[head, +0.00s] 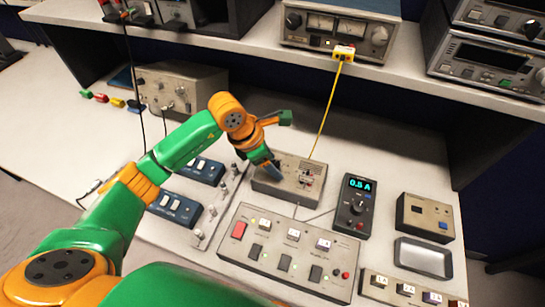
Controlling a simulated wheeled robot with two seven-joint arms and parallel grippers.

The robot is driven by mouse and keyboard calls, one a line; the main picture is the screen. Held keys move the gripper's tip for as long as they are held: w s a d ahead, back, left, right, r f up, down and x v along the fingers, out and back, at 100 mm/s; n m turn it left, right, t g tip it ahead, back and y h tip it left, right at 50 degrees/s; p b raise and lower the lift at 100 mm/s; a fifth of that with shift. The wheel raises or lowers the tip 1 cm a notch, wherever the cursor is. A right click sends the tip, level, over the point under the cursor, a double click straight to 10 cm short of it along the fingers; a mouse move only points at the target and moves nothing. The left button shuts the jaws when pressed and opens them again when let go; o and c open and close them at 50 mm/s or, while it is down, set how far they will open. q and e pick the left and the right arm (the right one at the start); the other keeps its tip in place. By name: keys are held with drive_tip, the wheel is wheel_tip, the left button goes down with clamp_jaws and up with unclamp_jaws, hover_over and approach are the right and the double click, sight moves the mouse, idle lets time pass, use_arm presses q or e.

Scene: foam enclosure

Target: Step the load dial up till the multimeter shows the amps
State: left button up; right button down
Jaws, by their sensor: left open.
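The multimeter (351,218) is a dark upright-shaped box right of centre, with a cyan display reading 0.5 A and a round knob (357,207) below it. A grey box (312,184) with terminals sits left of it; a thin wire runs between them. I cannot tell which control is the load dial. My left gripper (278,143) is open and empty, over the left part of the grey box. One finger reaches down at the box and hides part of its top; I cannot tell whether it touches. My right gripper is not in view.
A switch panel (270,262) lies in front of the grey box. Blue switch units (174,208) lie to the left, a metal tray (424,258) to the right. A yellow cable (326,110) hangs from the shelf (255,39) to the grey box.

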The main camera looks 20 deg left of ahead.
use_arm(q)
drive_tip(key=shift+w+f, duration=0.35)
drive_tip(key=shift+w, duration=0.05)
drive_tip(key=shift+s+r, duration=0.1)
clamp_jaws()
drive_tip(key=shift+m+b, duration=0.4)
drive_tip(key=shift+b, duration=0.4)
drive_tip(key=m+g+b, duration=0.1)
drive_tip(key=m+b, duration=0.2)
drive_tip(key=shift+f+h+b, duration=0.2)
drive_tip(key=shift+h+b, duration=0.1)
drive_tip(key=shift+h, duration=0.1)
drive_tip(key=shift+w+r+m+g+b, duration=0.1)
drive_tip(key=shift+w+m+g+b, duration=0.1)
drive_tip(key=shift+m+g+b, duration=0.65)
drive_tip(key=shift+r+m+g+b, duration=0.1)
drive_tip(key=shift+m+g+b, duration=0.3)
drive_tip(key=shift+m, duration=1.15)
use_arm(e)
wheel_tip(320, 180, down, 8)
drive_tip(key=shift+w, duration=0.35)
use_arm(q)
unclamp_jaws()
